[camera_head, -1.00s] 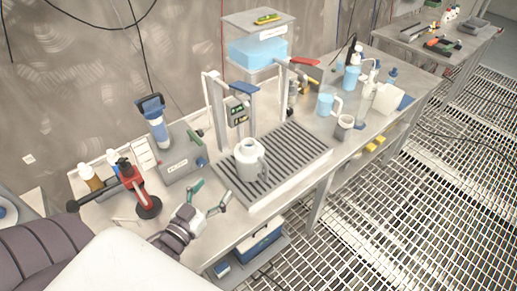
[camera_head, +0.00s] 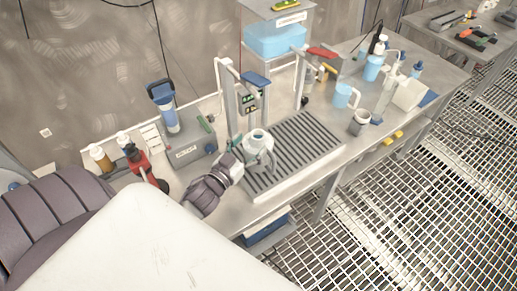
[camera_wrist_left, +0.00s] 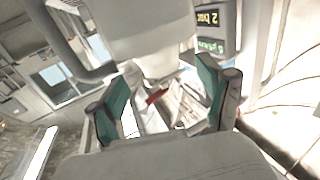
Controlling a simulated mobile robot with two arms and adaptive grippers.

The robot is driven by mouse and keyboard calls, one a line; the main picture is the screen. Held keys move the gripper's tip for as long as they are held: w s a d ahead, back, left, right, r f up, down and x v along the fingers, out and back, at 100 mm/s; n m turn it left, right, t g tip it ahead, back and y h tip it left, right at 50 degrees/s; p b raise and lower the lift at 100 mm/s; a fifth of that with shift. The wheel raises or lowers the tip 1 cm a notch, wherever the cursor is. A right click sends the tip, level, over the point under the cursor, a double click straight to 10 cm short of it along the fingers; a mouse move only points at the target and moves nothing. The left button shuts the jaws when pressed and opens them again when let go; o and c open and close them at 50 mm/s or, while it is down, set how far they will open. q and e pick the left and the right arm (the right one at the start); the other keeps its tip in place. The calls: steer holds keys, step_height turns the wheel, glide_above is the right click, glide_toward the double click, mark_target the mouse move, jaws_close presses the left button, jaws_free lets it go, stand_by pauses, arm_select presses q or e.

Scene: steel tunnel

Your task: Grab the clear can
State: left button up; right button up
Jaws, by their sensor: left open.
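A pale, whitish can (camera_head: 260,146) with a round mouth and a side handle stands upright on the slotted grate (camera_head: 318,147). I take it as the clear can. My left gripper (camera_head: 243,157) is at its near left side, partly overlapping it. In the left wrist view the can (camera_wrist_left: 150,38) fills the top middle, just beyond the teal-padded fingers of my open left gripper (camera_wrist_left: 165,92). Its handle shows at the left there. The fingers are spread with nothing held between them; I cannot tell whether they touch the can. My right gripper is not in view.
A post with a digital display (camera_head: 248,101) stands behind the can. A grey box (camera_head: 188,153), a red tool (camera_head: 139,163) and bottles stand to the left. A blue jug (camera_head: 343,96) and a small cup (camera_head: 359,122) stand to the right. The right part of the grate is clear.

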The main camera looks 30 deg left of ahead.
mark_target(254, 139)
arm_select(q)
steer(key=w+p, duration=0.1)
steer(key=w, duration=0.3)
steer(key=shift+r, duration=0.15)
steer(key=shift+w, duration=0.25)
steer(key=shift+s, duration=0.1)
steer(key=shift+c, duration=0.7)
jaws_close()
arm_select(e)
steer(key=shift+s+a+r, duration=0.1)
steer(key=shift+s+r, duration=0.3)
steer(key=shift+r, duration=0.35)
